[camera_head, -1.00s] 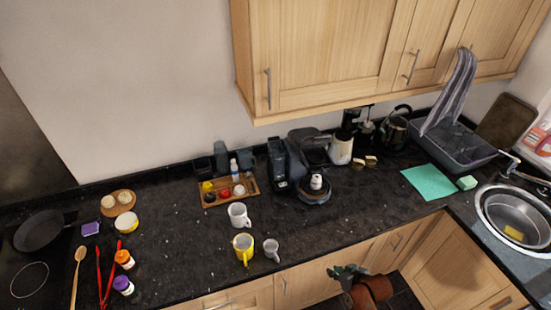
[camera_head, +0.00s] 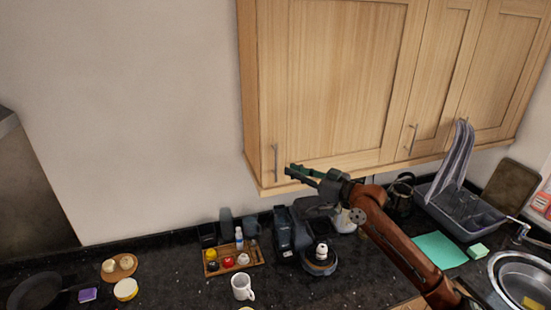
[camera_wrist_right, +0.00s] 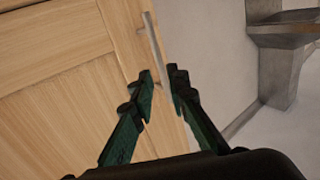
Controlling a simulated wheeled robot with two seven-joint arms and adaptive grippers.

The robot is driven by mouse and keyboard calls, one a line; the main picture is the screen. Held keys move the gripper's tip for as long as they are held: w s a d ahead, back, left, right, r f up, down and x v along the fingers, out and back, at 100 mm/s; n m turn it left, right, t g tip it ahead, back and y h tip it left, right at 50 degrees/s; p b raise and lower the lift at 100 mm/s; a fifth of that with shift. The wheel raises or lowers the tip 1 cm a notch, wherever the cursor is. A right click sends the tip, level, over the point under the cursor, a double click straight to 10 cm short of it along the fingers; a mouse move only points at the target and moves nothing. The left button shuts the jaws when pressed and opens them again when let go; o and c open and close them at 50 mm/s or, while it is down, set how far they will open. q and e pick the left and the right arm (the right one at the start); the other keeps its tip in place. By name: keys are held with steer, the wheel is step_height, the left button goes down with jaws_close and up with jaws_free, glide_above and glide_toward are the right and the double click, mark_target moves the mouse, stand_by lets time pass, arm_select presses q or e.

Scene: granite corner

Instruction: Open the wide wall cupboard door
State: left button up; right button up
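The wide wall cupboard door (camera_head: 340,75) is pale wood and looks shut. Its upright metal bar handle (camera_head: 276,160) is near the door's lower left corner. My right gripper (camera_head: 292,171) is raised just right of the handle's lower part in the head view. In the right wrist view, the gripper (camera_wrist_right: 160,76) has its dark green fingers spread, and the handle (camera_wrist_right: 153,40) runs down between the fingertips. I cannot tell whether they touch it. My left gripper is not in view.
Narrower cupboard doors (camera_head: 445,75) adjoin on the right. Below, the black granite worktop (camera_head: 190,285) holds a wooden tray (camera_head: 232,265) of condiments, a coffee machine (camera_head: 290,232), a white mug (camera_head: 242,287) and a dish rack (camera_head: 465,215). The wall left of the cupboard is bare.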

mark_target(276, 158)
steer(key=w+a+p, duration=0.1)
steer(key=a, duration=0.1)
steer(key=w+a+r+p, duration=0.1)
steer(key=w+a, duration=0.1)
steer(key=w+a+r+p, duration=0.1)
steer(key=w+a, duration=0.1)
steer(key=shift+a, duration=0.1)
steer(key=shift+c, duration=0.7)
jaws_close()
steer(key=shift+s, duration=0.15)
